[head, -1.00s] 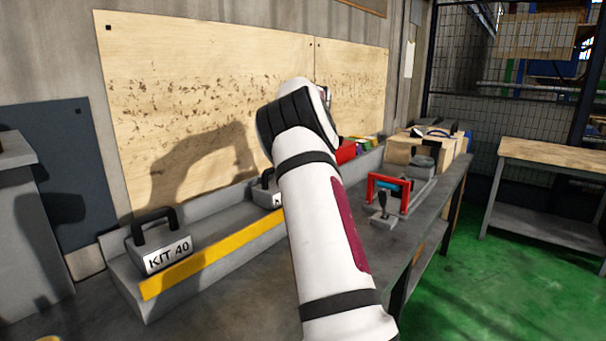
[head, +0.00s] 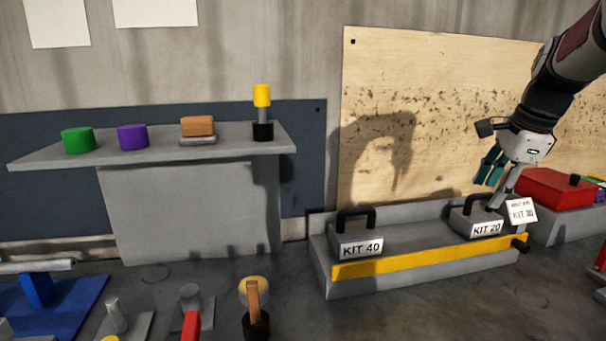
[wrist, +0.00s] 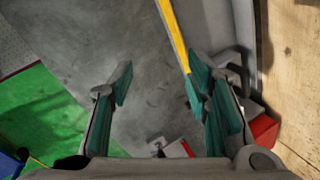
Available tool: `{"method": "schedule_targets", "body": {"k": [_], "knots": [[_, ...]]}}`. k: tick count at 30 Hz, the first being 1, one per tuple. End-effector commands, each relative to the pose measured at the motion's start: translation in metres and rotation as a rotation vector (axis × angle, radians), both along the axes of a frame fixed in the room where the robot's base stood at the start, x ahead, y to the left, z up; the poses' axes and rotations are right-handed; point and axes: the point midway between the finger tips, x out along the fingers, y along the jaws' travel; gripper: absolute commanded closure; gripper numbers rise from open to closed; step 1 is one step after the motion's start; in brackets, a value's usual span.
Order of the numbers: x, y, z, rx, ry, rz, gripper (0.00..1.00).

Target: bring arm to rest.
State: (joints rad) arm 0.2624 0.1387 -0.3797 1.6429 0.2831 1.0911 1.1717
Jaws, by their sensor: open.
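My gripper (head: 495,178) is at the right of the head view, at the end of my arm coming down from the upper right. Its teal fingers point down near the KIT 20 block (head: 480,222) on the grey rack. In the wrist view my gripper (wrist: 160,88) has its fingers spread wide with nothing between them; bare grey bench shows through the gap. A white tag with partly readable KIT lettering (head: 521,211) shows beside the KIT 20 block. Whether the gripper touches the block or tag cannot be told.
The grey rack with a yellow front strip (head: 430,256) also holds the KIT 40 block (head: 357,240). A red box (head: 553,190) is to the right. A shelf (head: 200,152) at left carries small coloured items. Several tools stand on the bench's near left.

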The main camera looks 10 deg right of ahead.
Motion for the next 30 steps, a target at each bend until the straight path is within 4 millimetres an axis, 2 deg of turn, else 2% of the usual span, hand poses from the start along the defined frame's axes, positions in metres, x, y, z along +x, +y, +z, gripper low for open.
{"method": "schedule_targets", "body": {"k": [1,6,11,15,18,22,25,30], "knots": [[-0.016,0.026,0.011,-0.020,-0.009,0.111,0.56],[-0.068,0.101,0.023,-0.123,-0.023,0.503,0.56],[-0.127,0.162,0.023,-0.249,-0.034,0.877,0.56],[-0.182,0.203,0.013,-0.382,-0.035,1.202,0.56],[-0.218,0.224,0.001,-0.482,-0.030,1.414,0.56],[-0.253,0.238,-0.015,-0.587,-0.015,1.623,0.56],[-0.269,0.243,-0.024,-0.638,-0.003,1.723,0.56],[-0.277,0.245,-0.030,-0.670,0.005,1.782,0.56]]}}
